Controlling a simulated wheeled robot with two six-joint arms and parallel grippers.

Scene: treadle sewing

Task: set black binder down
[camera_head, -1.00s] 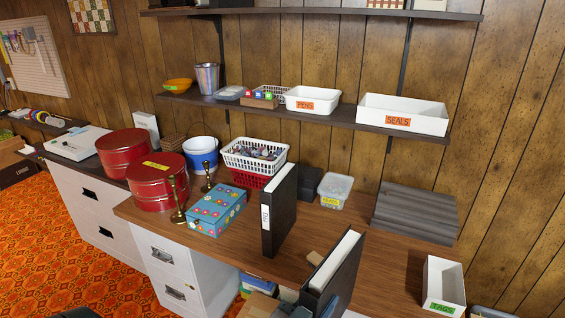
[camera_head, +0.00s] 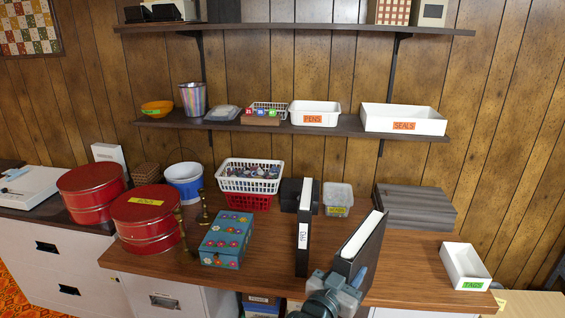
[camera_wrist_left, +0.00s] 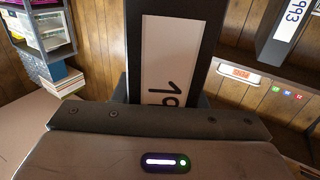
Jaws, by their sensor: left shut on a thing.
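A black binder with white pages (camera_head: 362,236) is held upright by my left gripper (camera_head: 338,290), over the front part of the brown desk (camera_head: 410,265). The gripper is shut on its near, spine side. In the left wrist view the held binder's white label (camera_wrist_left: 170,60) shows the start of a number, "19". The binder's lower end is hidden behind the gripper, so I cannot tell whether it touches the desk. A second black binder (camera_head: 303,230) with a white label stands upright just to its left, apart from it. My right gripper is not in view.
A blue flowered box (camera_head: 222,238) and brass candlesticks (camera_head: 203,207) stand left of the binders. A clear tub (camera_head: 338,199) and white basket (camera_head: 250,176) stand behind. Bare desk lies between the held binder and tray.

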